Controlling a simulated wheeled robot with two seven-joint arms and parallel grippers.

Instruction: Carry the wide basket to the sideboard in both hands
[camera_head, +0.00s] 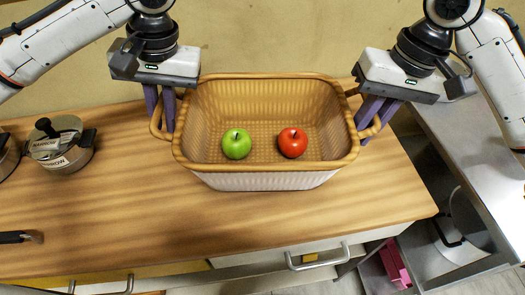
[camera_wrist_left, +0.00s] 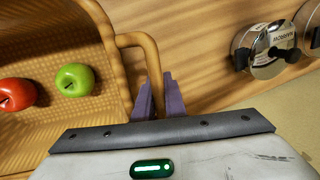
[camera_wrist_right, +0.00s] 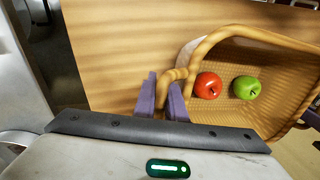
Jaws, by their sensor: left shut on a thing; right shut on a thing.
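The wide tan basket (camera_head: 265,168) is upright over the wooden top of the sideboard (camera_head: 110,210). I cannot tell whether its base touches the wood. A green apple (camera_head: 236,144) and a red apple (camera_head: 292,142) sit inside it. My left gripper (camera_head: 161,122) is shut on the left handle, which also shows in the left wrist view (camera_wrist_left: 140,40). My right gripper (camera_head: 370,127) is shut on the right handle, which also shows in the right wrist view (camera_wrist_right: 175,75). The basket's underside is hidden.
A lidded metal pot (camera_head: 60,148) stands on the wood to the left, with part of another at the edge. A dark handle (camera_head: 15,237) lies at the front left. A grey counter (camera_head: 470,150) stands at the right. Wood in front of the basket is clear.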

